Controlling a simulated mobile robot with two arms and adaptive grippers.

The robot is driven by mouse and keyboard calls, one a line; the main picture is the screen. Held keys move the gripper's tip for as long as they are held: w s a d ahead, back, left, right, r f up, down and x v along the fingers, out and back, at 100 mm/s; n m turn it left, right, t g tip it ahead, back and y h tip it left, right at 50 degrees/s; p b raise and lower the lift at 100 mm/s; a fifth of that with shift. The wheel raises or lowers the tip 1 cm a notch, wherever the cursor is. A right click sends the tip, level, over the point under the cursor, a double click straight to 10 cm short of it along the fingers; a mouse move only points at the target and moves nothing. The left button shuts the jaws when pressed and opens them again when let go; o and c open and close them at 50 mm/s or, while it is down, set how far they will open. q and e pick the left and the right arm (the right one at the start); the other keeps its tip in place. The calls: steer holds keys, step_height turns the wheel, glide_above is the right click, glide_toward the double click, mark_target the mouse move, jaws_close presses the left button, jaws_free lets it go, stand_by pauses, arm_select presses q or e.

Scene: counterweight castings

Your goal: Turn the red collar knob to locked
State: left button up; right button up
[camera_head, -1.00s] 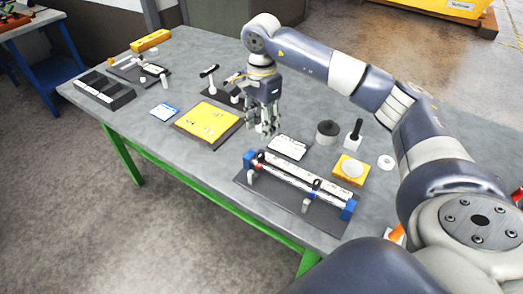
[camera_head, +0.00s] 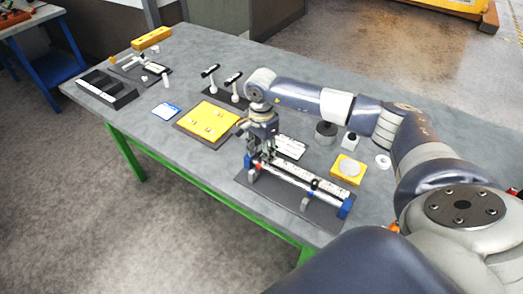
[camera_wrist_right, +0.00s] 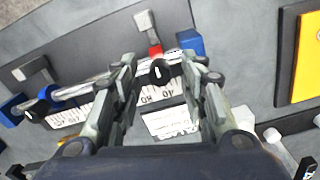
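The red collar (camera_wrist_right: 155,50) sits near one end of a rail with a white scale (camera_head: 290,180). Its black knob (camera_wrist_right: 159,72) carries a white mark, pointing roughly up and down in the right wrist view. My right gripper (camera_wrist_right: 160,64) is open, with one finger on each side of the knob; I cannot tell whether they touch it. In the head view my right gripper (camera_head: 258,157) is low over the rail's left end and hides most of the red collar. My left gripper is not in view.
The rail has blue end blocks (camera_head: 344,208) and grey clamp levers (camera_head: 305,204) on a dark base. A white label plate (camera_head: 291,146) lies close behind. A yellow board (camera_head: 209,120) is to the left, a yellow block with a pale disc (camera_head: 348,168) to the right.

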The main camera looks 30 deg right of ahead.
jaws_close()
steer(key=m+b, duration=0.3)
steer(key=shift+f, duration=0.15)
steer(key=m+b, duration=0.2)
steer(key=m, duration=0.2)
steer(key=m+b, duration=0.2)
steer(key=m, duration=0.3)
steer(key=shift+b, duration=0.4)
steer(key=m, duration=0.2)
steer(key=m+b, duration=0.1)
steer(key=m, duration=0.3)
steer(key=shift+r+b, duration=0.25)
steer(key=shift+b, duration=0.05)
